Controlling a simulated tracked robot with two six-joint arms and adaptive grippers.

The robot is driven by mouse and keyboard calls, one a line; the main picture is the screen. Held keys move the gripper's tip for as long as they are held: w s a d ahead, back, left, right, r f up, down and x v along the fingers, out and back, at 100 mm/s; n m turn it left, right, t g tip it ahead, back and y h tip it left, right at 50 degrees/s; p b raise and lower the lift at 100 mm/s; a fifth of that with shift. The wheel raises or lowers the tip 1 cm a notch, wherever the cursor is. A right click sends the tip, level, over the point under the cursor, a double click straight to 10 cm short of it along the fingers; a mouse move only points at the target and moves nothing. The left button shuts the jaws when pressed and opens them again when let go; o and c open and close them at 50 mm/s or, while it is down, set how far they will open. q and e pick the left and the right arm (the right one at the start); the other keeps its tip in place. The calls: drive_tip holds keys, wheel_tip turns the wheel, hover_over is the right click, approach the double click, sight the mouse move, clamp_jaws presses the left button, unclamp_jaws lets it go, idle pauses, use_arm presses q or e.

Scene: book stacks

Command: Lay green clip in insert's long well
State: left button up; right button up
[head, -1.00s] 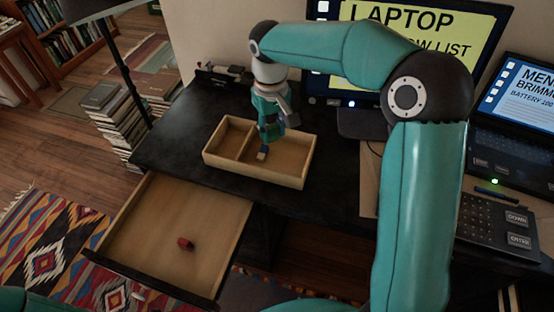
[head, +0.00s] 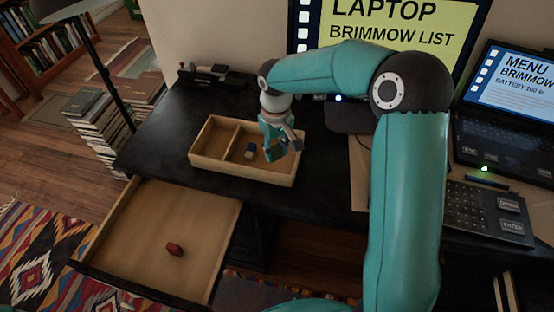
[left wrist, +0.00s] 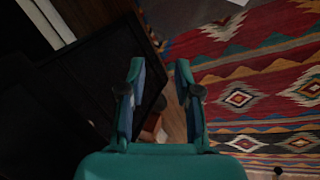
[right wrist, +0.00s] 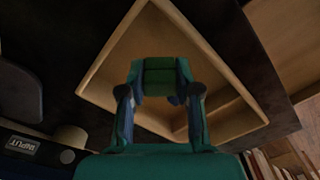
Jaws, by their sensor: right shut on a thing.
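The green clip (right wrist: 159,77) shows in the right wrist view between the tips of my right gripper (right wrist: 159,72), which is shut on it. In the head view my right gripper (head: 281,153) is over the right part of the wooden insert (head: 243,174); the clip is hard to make out there. The insert lies on the black desk, with a divider making a smaller left well and a longer right well. The gripper is over the longer well; its height is unclear. My left gripper (left wrist: 159,70) is open and empty, away from the insert.
A small blue and white block (head: 250,152) lies in the longer well, left of my right gripper. A red object (head: 174,249) lies in the open drawer (head: 140,235). Monitor (head: 400,28) and laptop (head: 510,85) stand right and behind. Bare desk lies left of the insert.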

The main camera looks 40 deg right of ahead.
sight(276, 153)
drive_tip(key=shift+f, duration=2.3)
drive_tip(key=shift+f, duration=0.1)
drive_tip(key=o, duration=0.8)
drive_tip(key=shift+r, duration=0.25)
wheel_tip(276, 153, up, 12)
drive_tip(key=shift+f, duration=0.1)
